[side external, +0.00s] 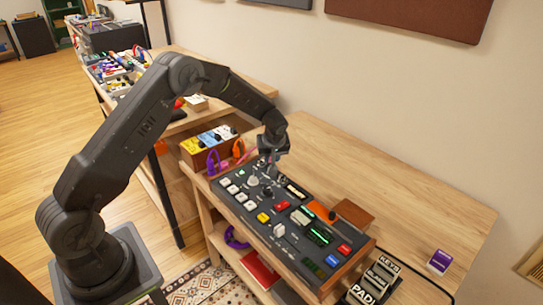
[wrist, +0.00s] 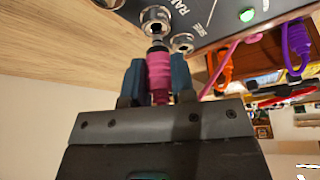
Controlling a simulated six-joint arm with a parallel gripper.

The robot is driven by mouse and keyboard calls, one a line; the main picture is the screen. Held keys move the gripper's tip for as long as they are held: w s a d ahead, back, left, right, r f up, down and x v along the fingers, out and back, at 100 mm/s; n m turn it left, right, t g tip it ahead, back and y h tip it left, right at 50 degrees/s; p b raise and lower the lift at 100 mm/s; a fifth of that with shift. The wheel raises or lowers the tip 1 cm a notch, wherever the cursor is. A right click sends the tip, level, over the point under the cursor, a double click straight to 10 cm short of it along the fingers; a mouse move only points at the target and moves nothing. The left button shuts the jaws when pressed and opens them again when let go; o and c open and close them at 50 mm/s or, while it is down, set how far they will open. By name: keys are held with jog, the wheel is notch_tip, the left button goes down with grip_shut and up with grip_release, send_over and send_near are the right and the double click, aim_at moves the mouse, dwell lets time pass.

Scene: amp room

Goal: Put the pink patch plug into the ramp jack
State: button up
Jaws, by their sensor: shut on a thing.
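The pink patch plug (wrist: 159,72) is between the two dark blue fingers of my gripper (wrist: 158,80) in the wrist view. Its dark collar and metal tip point at the ramp jack (wrist: 157,18), a silver ring beside lettering that starts "RAM". The tip is lined up with that jack and appears to reach its opening; I cannot tell how deep it is. In the side view my gripper (side external: 270,160) is low over the back left end of the dark control panel (side external: 285,222), and the plug is too small to make out there.
A second silver jack (wrist: 183,43) sits close beside the plug. A green light (wrist: 246,15) glows on the panel. A pink cable (wrist: 232,50) runs near orange (wrist: 225,68) and purple cables (wrist: 296,45). Bare bench (side external: 420,205) lies right of the panel.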

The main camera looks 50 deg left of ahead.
jog(key=shift+f, duration=1)
dwell(1.2)
jog(key=o, duration=1)
jog(key=shift+o, duration=0.4)
jog(key=o, duration=0.3)
jog(key=shift+r, duration=3.5)
